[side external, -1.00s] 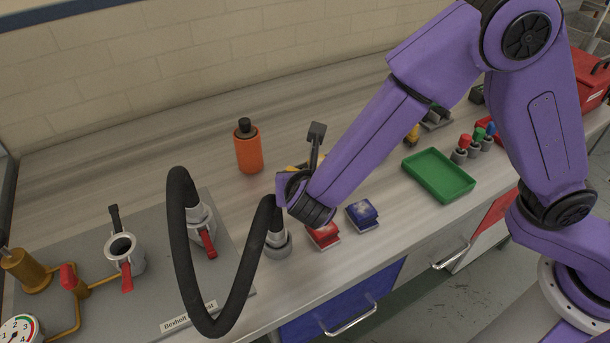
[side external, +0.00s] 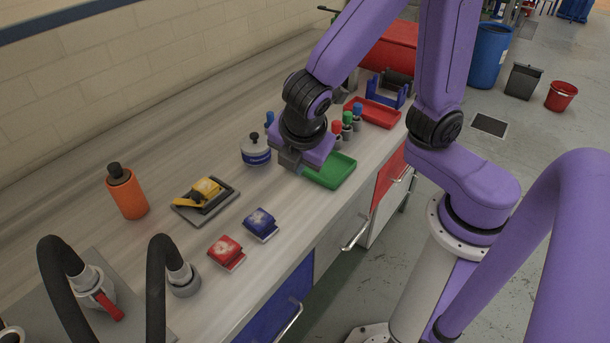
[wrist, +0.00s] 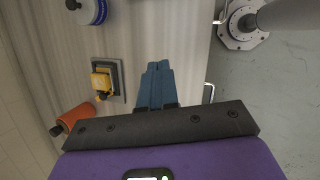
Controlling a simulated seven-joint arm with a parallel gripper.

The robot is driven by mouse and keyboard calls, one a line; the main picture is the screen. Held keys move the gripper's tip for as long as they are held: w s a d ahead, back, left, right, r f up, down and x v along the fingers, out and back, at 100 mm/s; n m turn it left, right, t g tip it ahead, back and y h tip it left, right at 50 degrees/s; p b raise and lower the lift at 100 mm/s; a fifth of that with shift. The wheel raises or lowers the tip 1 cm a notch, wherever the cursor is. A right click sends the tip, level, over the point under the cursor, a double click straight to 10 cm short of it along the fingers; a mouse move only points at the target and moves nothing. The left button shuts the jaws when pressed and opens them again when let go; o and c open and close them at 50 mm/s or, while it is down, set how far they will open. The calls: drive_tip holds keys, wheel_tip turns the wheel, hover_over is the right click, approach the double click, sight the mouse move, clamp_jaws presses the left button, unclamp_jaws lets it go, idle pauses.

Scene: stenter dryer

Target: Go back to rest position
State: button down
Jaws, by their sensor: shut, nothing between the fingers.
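My gripper (side external: 290,163) hangs over the bench at the near left of the green tray (side external: 331,171), partly in front of it in the side view. In the wrist view its two blue-grey fingers (wrist: 157,68) are together, with nothing between them. Bare light bench top (wrist: 172,28) lies beyond the fingertips. My arm reaches down from the upper right and is bent.
A white-blue jar (side external: 256,151) stands left of my gripper. A yellow device (side external: 206,190), an orange bottle (side external: 127,191), a blue block (side external: 261,225) and a red block (side external: 226,253) are further left. Several coloured-top items and a red tray (side external: 373,112) are to the right.

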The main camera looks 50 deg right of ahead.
drive_tip(key=s+d+r+m+g+y, duration=0.1)
drive_tip(key=s+d+m, duration=0.2)
drive_tip(key=s, duration=0.3)
drive_tip(key=s+d+r+m+g+y, duration=0.1)
drive_tip(key=s+d+m+g+y, duration=0.1)
drive_tip(key=s+d+m, duration=0.2)
drive_tip(key=shift+s+d+y, duration=0.3)
drive_tip(key=shift+s+d, duration=0.1)
drive_tip(key=shift+s, duration=1.4)
